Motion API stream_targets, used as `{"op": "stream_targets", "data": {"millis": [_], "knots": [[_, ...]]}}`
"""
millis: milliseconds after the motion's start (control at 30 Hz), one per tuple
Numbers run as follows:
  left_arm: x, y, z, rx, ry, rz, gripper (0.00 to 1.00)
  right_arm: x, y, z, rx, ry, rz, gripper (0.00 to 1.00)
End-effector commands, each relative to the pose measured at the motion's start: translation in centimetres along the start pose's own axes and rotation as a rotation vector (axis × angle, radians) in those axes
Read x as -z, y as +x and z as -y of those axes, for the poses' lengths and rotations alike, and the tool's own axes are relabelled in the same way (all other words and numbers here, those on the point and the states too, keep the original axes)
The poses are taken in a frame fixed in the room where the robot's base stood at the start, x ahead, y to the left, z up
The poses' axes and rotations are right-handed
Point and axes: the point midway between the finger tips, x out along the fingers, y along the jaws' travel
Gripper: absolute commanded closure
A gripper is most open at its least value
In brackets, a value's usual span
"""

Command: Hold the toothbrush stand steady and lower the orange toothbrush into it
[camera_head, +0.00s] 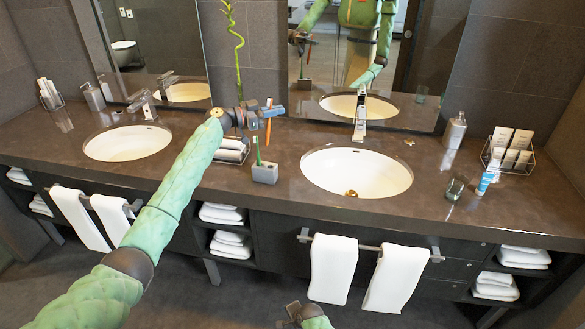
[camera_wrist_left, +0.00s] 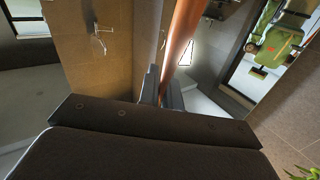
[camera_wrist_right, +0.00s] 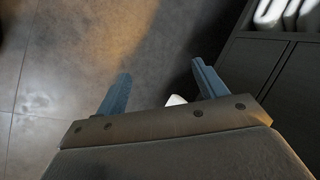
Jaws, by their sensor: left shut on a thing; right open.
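The grey toothbrush stand (camera_head: 265,173) sits on the counter between the two basins, with a green toothbrush (camera_head: 258,150) standing in it. My left gripper (camera_head: 271,112) is shut on the orange toothbrush (camera_head: 268,128) and holds it roughly upright in the air, above and slightly right of the stand. In the left wrist view, the orange toothbrush (camera_wrist_left: 183,35) rises large and blurred between the fingers (camera_wrist_left: 161,88). My right gripper (camera_wrist_right: 158,92) is open and empty, low in front of the vanity over the floor. Nothing touches the stand from outside.
Rolled towels (camera_head: 231,150) in a rack lie just behind-left of the stand. A right basin (camera_head: 340,172) with its faucet (camera_head: 361,115) is close by. A bamboo stalk (camera_head: 238,50) rises behind my left gripper. A glass (camera_head: 455,188) and blue-white tube (camera_head: 487,178) stand far right.

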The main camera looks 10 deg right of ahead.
Motion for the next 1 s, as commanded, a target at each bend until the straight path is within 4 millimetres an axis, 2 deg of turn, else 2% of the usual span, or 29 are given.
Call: {"op": "stream_targets", "data": {"millis": [33,300,567,767,867,1000], "knots": [[0.0,0.0,0.0,0.000,0.000,0.000,1.00,-0.2,-0.7,2.7,0.020,0.052,0.012,0.29],[0.0,0.0,0.0,0.000,0.000,0.000,1.00,-2.0,-4.8,14.8,0.085,0.375,0.105,0.29],[0.0,0.0,0.0,0.000,0.000,0.000,1.00,-4.7,-10.3,25.7,0.111,0.671,0.225,0.29],[0.0,0.0,0.0,0.000,0.000,0.000,1.00,-6.7,-15.7,33.3,0.108,0.896,0.325,0.29],[0.0,0.0,0.0,0.000,0.000,0.000,1.00,-6.0,-18.7,36.8,0.131,1.020,0.371,0.29],[0.0,0.0,0.0,0.000,0.000,0.000,1.00,-2.4,-22.2,40.2,0.209,1.172,0.417,0.29]]}}
